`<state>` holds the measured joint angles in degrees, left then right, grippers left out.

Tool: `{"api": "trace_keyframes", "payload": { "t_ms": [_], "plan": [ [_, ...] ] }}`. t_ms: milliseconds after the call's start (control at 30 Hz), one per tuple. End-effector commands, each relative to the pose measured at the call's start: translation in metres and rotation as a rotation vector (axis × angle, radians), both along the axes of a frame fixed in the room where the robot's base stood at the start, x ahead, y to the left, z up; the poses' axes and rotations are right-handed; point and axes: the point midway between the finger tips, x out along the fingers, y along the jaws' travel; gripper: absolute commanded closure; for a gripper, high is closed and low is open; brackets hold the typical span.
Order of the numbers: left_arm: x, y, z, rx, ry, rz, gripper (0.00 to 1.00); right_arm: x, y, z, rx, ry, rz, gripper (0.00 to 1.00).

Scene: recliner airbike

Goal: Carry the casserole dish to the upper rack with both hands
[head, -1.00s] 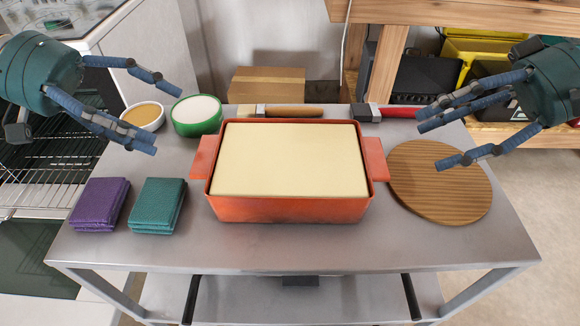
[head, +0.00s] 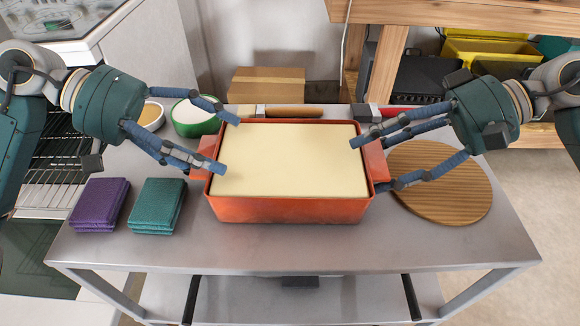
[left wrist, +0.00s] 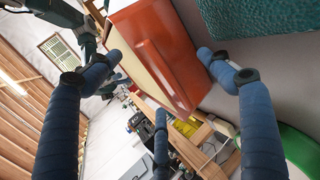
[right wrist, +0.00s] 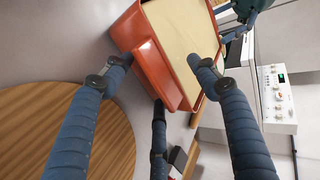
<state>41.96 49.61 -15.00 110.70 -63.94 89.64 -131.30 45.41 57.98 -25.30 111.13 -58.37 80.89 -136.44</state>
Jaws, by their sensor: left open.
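The orange-red casserole dish (head: 290,208) with a flat cream filling stands upright on the metal cart, with a handle at each side. My left gripper (head: 226,146) is open, its fingers spread around the left handle (head: 208,150). The left wrist view shows that handle (left wrist: 165,75) between the fingers. My right gripper (head: 368,165) is open, its fingers spread around the right handle (head: 376,162). The right wrist view shows that handle (right wrist: 165,75) between the fingers. I cannot tell whether any finger touches the dish. Wire racks (head: 52,170) show at left, partly hidden by my left arm.
The cart top (head: 290,250) is clear in front. Purple cloth (head: 98,205) and teal cloth (head: 157,206) lie left. A green bowl (head: 195,122) and a smaller bowl (head: 151,116) stand behind them. A round wooden board (head: 450,200) lies right, beneath my right gripper.

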Motion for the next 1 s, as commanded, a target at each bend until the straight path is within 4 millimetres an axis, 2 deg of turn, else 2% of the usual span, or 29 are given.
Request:
{"api": "trace_keyframes", "payload": {
  "t_ms": [33, 67, 300, 400, 767, 1000],
  "plan": [
    [0.0, 0.0, 0.0, 0.0, 0.0, 0.0, 0.28, 0.0, 0.0, 0.0, 0.0, 0.0, 0.0, 0.49],
    [0.0, 0.0, 0.0, 0.0, 0.0, 0.0, 0.34, 0.0, 0.0, 0.0, 0.0, 0.0, 0.0, 0.55],
    [0.0, 0.0, 0.0, 0.0, 0.0, 0.0, 0.82, 0.0, 0.0, 0.0, 0.0, 0.0, 0.001, 1.0],
    [0.0, 0.0, -0.001, 0.0, 0.001, -0.002, 1.0, -0.001, 0.0, 0.0, 0.0, -0.002, 0.003, 1.0],
    [-0.001, -0.003, 0.001, -0.005, -0.001, -0.007, 1.0, -0.002, 0.003, 0.004, 0.007, -0.007, 0.011, 1.0],
    [-0.001, -0.004, 0.016, -0.008, -0.002, -0.006, 1.0, -0.003, 0.004, 0.018, 0.01, -0.007, 0.014, 1.0]
  ]
}}
